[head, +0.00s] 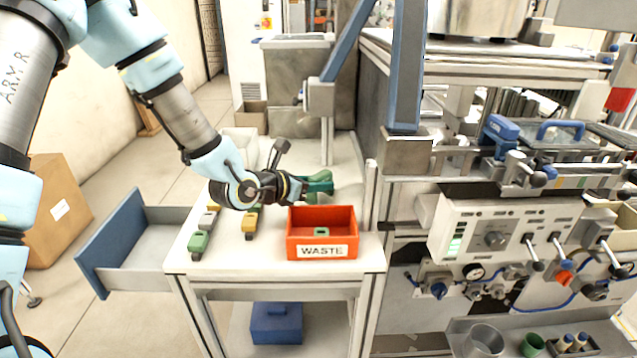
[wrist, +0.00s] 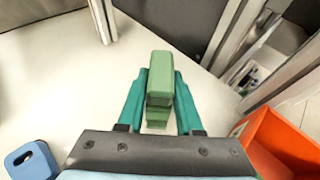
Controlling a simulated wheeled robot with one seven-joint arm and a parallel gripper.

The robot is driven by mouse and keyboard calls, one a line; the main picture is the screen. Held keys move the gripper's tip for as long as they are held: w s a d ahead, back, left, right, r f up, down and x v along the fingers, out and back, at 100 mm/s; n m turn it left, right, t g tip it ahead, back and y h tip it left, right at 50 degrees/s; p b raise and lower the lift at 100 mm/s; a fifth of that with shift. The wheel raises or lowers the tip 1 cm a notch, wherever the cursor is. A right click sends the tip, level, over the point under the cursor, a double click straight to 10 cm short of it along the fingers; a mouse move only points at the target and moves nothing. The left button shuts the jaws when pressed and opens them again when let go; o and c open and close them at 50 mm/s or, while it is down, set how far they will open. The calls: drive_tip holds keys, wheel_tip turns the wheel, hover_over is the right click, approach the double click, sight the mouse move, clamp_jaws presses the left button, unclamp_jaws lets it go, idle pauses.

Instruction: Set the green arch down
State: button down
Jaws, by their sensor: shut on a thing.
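The green arch (wrist: 160,80) is between the two teal fingers of my gripper (wrist: 160,100) in the wrist view. My gripper is shut on it, with a finger on each side. In the head view my gripper (head: 318,185) is over the white table (head: 270,275), behind the red-orange waste bin. The arch is mostly hidden by the fingers there. I cannot tell whether its underside touches the table top.
The waste bin (head: 308,252) stands at the table's front right with a small green piece (head: 321,231) inside. Green (head: 198,243), grey and yellow (head: 250,228) pieces stand at the left. A metal post and machine panel (head: 490,235) bound the right side. White surface lies left of the arch.

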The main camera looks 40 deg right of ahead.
drive_tip(key=shift+f, duration=0.1)
drive_tip(key=c, duration=0.6)
unclamp_jaws()
drive_tip(key=shift+o, duration=0.2)
drive_tip(key=shift+a, duration=0.1)
drive_tip(key=b+v, duration=0.1)
drive_tip(key=v, duration=1.1)
